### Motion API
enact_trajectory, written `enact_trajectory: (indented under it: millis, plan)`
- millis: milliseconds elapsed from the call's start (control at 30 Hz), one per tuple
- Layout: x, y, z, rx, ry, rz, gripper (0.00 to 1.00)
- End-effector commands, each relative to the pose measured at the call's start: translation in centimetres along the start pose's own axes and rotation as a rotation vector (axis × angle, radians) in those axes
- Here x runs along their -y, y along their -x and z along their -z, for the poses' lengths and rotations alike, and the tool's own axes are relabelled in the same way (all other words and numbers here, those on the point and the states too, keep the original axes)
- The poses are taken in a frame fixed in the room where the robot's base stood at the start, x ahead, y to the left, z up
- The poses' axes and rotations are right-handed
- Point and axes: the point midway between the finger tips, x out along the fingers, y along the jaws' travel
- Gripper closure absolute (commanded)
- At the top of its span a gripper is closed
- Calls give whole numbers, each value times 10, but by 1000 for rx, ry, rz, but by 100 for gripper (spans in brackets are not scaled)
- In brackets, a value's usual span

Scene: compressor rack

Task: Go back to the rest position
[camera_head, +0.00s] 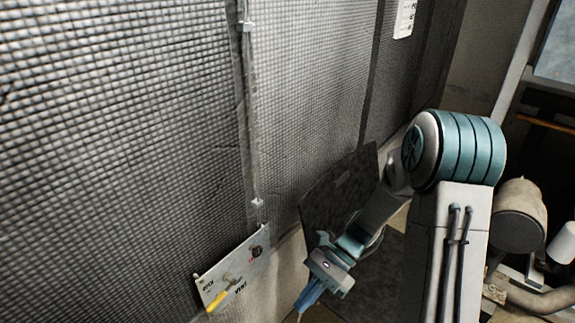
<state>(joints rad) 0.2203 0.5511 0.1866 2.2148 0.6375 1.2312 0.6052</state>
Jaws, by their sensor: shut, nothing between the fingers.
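My gripper (303,306) hangs at the bottom middle, at the end of my teal and white arm, and points down. Its fingers are shut with nothing between them, and their tips are close to the lower picture edge. It is to the right of a pale panel (211,286) on the wall and apart from it. The panel carries a yellow-handled lever (217,300), a small dark red knob (257,251) and lettering that includes "VENT".
A quilted grey wall (120,130) fills the left, with a thin vertical conduit (251,120) running down to the panel. A dark plate (335,190) stands behind my arm. Tan cylindrical equipment (519,215) and pipes are at the right. A white label (405,18) is high on the wall.

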Motion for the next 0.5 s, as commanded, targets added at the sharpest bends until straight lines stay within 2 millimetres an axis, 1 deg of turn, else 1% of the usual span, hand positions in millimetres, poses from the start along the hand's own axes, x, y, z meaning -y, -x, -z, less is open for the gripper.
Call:
enact_trajectory:
  millis: [33,500]
  plan:
    - [-8,11,-12,-68,59,1,100]
    - [-74,89,-69,-639,574,-56,100]
